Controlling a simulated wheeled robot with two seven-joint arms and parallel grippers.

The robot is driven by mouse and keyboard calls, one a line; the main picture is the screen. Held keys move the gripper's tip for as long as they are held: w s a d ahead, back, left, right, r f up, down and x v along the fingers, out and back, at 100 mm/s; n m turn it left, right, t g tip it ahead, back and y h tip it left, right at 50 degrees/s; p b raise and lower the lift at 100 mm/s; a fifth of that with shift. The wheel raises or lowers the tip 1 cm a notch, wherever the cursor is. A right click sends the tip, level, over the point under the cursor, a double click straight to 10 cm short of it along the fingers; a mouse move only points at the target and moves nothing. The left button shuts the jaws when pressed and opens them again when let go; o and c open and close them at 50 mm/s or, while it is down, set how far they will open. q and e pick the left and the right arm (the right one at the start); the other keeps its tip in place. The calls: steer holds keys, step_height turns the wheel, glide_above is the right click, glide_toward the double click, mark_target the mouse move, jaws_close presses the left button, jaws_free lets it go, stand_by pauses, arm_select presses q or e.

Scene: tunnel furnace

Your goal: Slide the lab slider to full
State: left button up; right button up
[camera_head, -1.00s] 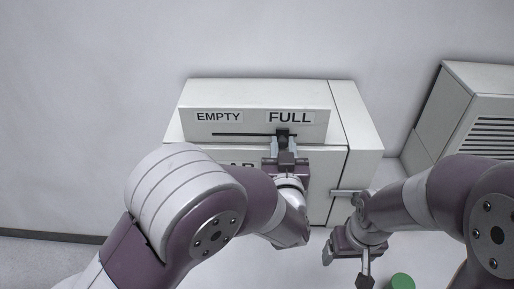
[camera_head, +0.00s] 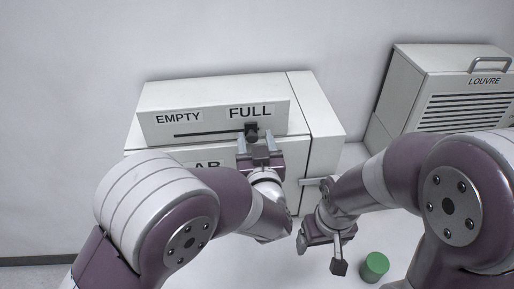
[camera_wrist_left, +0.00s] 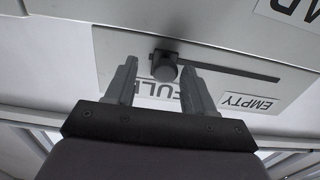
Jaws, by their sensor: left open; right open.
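The slider's dark knob (camera_head: 251,130) sits in a thin horizontal slot on the front of a white box, below the FULL label (camera_head: 250,112). The EMPTY label (camera_head: 178,118) is at the left, with bare slot below it. In the left wrist view the knob (camera_wrist_left: 165,66) is at or close to the slot's FULL end. My left gripper (camera_head: 255,142) is open, its fingers on either side of the knob with gaps, not gripping it. My right gripper (camera_head: 320,254) is open and empty, lower right of the box.
The white box (camera_head: 316,115) stands against a pale wall. A louvred white unit (camera_head: 440,85) is at the right. A green cylinder (camera_head: 375,267) stands on the pale surface right of my right gripper. My left arm hides the box's lower left front.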

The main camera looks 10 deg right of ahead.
arm_select(q)
steer(key=s+b, duration=0.3)
steer(key=s, duration=0.9)
steer(key=shift+s, duration=0.3)
steer(key=shift+d, duration=0.1)
steer(key=w+a+f+m+g+h, duration=0.15)
steer(key=w+a+f+g, duration=0.35)
steer(key=a+f+g, duration=0.55)
steer(key=s+a+f+g, duration=0.3)
steer(key=s+a, duration=0.2)
steer(key=a, duration=0.2)
steer(key=s+a+f+n+g+y, duration=0.1)
steer(key=s+a+f+g, duration=0.2)
steer(key=s+a, duration=0.3)
steer(key=shift+s+a+f, duration=0.25)
steer(key=shift+a, duration=0.5)
